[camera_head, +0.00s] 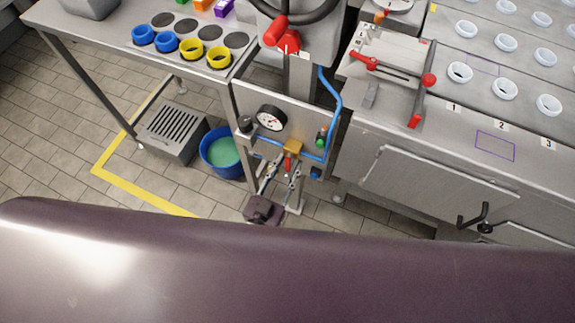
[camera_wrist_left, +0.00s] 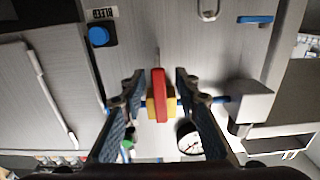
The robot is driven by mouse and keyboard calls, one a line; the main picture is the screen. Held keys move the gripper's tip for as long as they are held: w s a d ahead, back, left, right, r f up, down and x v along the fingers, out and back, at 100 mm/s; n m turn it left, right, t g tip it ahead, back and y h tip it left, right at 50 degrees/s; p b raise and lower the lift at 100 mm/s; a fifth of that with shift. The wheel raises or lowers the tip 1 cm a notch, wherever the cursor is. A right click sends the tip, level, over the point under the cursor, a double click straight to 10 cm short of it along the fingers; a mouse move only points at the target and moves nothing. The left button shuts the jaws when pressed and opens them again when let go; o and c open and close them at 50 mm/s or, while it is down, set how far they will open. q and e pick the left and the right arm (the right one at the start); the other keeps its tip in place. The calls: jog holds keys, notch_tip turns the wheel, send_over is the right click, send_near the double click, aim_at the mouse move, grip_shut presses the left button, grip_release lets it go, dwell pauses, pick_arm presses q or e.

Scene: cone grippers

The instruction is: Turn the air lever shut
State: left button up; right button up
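The air lever (camera_head: 288,162) is a small red handle on a brass-yellow valve (camera_head: 293,148), low on the grey panel under the gauge. In the left wrist view the red lever (camera_wrist_left: 158,92) stands upright in the picture, in front of the yellow valve body (camera_wrist_left: 171,101). My left gripper (camera_head: 282,176) reaches the valve from below in the head view. In the wrist view its two fingers (camera_wrist_left: 158,84) are apart, one on each side of the lever, with a gap visible on both sides. The lever's far side is hidden. My right gripper is in neither view.
Around the valve are a gauge (camera_head: 270,118), a blue air hose (camera_head: 337,90), a green button (camera_head: 321,138) and a blue knob marked BLEED (camera_wrist_left: 99,36). A blue bucket (camera_head: 222,152) stands on the floor at left; a steel cabinet (camera_head: 420,185) is at right.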

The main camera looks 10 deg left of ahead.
pick_arm(q)
jog(key=shift+s, duration=0.1)
jog(key=v, duration=1.2)
jog(key=s+a+f+g+y, duration=0.1)
jog(key=s+a+f+g, duration=0.1)
jog(key=f, duration=0.5)
jog(key=s+a+f+g+y, duration=0.1)
jog(key=s+f+g, duration=0.15)
jog(key=f, duration=0.55)
jog(key=s+a+f+g, duration=0.1)
jog(key=a+f+g, duration=0.15)
jog(key=f, duration=0.45)
jog(key=s+a+f+g+y, duration=0.1)
jog(key=s+a+f+g, duration=0.3)
jog(key=s+f, duration=0.3)
jog(key=s+a+f+n+g+y, duration=0.1)
jog(key=s+a+f+g+y, duration=0.1)
jog(key=s+a+f+g, duration=0.3)
jog(key=s+a+f, duration=0.1)
jog(key=s+f, duration=0.2)
jog(key=s, duration=0.3)
jog(key=shift+a+y, duration=0.2)
jog(key=shift+y, duration=0.1)
jog(key=shift+f, duration=0.1)
